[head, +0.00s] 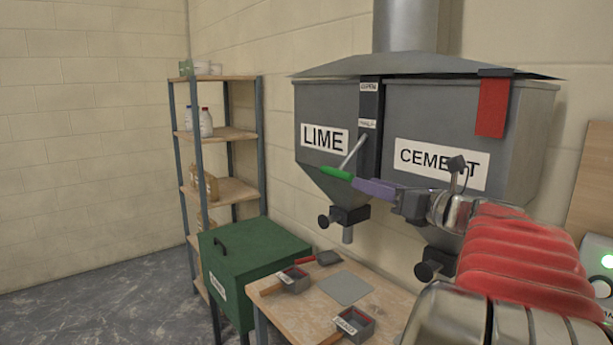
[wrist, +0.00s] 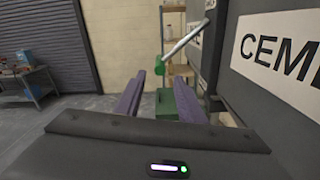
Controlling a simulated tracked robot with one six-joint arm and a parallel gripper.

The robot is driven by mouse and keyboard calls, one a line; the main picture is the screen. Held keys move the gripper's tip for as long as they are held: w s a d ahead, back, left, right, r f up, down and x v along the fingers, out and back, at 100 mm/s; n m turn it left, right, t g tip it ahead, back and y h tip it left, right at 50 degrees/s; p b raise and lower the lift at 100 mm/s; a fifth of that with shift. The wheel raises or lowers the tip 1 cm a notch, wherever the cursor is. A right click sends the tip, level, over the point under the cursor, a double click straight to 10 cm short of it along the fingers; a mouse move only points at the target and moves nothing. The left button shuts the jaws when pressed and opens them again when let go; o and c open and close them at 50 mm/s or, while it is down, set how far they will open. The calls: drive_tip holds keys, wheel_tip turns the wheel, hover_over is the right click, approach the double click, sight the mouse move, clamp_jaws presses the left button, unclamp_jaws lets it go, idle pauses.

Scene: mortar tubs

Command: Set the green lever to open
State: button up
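The green lever is a pale metal rod with a green grip (head: 336,173), mounted on a dark upright strip (head: 371,130) between the LIME and CEMENT hoppers. The rod slants down and left from the strip. The strip bears two small labels too small to read surely. My gripper (head: 357,184) has purple fingers and is close to the right end of the grip. In the wrist view my gripper (wrist: 160,77) is open, with the lever's green end (wrist: 159,66) showing ahead between the fingertips. I cannot tell whether they touch.
The LIME hopper (head: 312,115) and CEMENT hopper (head: 410,120) stand close beside my arm. A red flap (head: 492,107) hangs on the right one. Below are a wooden table (head: 318,306) with small tubs and a green bin (head: 252,250). A shelf (head: 228,133) stands behind, with open floor at left.

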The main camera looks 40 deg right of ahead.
sight(338, 174)
drive_tip(key=w, duration=1)
drive_tip(key=shift+w+a, duration=0.15)
drive_tip(key=shift+w, duration=0.15)
drive_tip(key=shift+c, duration=0.5)
clamp_jaws()
